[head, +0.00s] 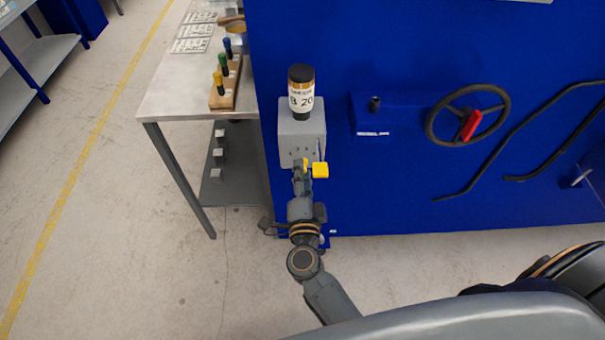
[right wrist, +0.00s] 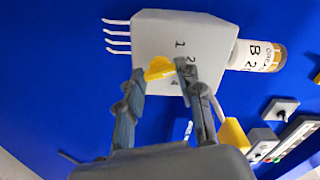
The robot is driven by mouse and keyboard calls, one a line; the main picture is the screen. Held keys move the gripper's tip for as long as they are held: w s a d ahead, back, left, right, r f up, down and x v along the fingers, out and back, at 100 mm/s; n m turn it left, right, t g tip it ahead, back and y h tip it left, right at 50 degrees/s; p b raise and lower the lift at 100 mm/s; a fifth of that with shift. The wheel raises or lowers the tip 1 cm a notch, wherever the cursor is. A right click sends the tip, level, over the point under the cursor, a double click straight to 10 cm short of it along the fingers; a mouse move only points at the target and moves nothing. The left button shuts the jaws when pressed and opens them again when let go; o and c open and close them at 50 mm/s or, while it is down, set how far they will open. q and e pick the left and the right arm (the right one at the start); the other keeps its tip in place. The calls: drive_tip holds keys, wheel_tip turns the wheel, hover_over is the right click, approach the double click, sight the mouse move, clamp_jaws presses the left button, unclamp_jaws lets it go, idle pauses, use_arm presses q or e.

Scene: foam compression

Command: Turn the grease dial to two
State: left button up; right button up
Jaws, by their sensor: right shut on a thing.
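The grease unit is a light grey box (head: 302,125) on the front of the blue machine, with a dark bottle (head: 301,92) labelled "B 20" on top. In the right wrist view, the box face (right wrist: 165,35) carries printed numbers; 1, 2 and 4 can be made out. The yellow dial (right wrist: 160,68) sits on that face between my right fingertips. My right gripper (right wrist: 163,78) is shut on the dial; it also shows in the head view (head: 302,172), reaching up to the box's lower front. Which number the dial points to is unclear. My left gripper is out of view.
A yellow block-like part (head: 320,170) is close beside my right gripper. A metal table (head: 180,98) with coloured-handled tools (head: 224,80) stands left. Open floor lies in front.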

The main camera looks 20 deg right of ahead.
idle(0.4)
drive_tip(key=o, duration=1.1)
drive_tip(key=shift+o, duration=0.2)
drive_tip(key=v, duration=1.2)
